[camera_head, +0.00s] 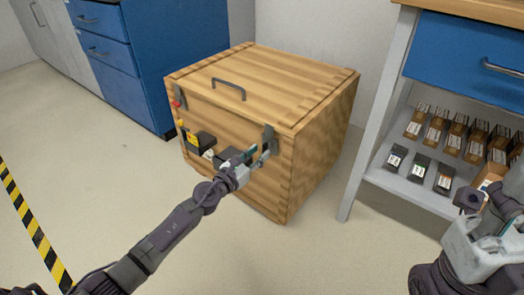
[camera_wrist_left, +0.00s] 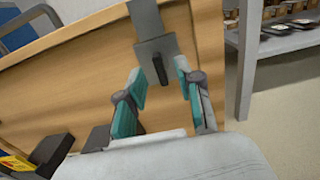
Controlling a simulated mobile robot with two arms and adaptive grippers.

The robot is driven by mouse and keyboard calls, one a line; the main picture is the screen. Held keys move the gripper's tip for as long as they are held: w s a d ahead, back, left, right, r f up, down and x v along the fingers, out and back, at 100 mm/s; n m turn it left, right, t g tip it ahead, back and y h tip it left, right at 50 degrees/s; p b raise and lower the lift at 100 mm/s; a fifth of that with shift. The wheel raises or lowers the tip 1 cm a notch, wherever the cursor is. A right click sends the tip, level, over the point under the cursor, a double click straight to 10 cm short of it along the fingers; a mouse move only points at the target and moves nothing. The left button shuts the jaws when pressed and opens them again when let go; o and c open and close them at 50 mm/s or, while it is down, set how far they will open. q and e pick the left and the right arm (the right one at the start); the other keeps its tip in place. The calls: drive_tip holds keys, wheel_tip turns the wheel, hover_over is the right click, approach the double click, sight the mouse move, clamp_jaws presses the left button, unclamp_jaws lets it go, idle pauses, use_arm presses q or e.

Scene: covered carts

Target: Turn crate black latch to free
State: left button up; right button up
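A wooden crate (camera_head: 240,130) with a dark lid handle (camera_head: 229,88) stands on the floor, its lid down. A grey latch plate (camera_head: 269,138) sits at the upper right of its front; the wrist view shows it as a grey strap and plate (camera_wrist_left: 158,50) with a black latch piece (camera_wrist_left: 160,69) on it. My left gripper (camera_head: 258,153) is at this latch. In the wrist view its teal fingers (camera_wrist_left: 160,85) are apart, one on each side of the black piece, with gaps visible. My right gripper (camera_head: 490,215) is partly in view at the lower right, away from the crate; its fingers are unclear.
A second latch (camera_head: 177,98) with red and yellow parts and a black box (camera_head: 200,141) are on the crate's left front. A blue cabinet (camera_head: 120,50) stands behind left. A shelf unit (camera_head: 430,150) with small boxes stands right.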

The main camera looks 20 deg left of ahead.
sight(266, 148)
use_arm(q)
drive_tip(key=shift+x, duration=1.2)
clamp_jaws()
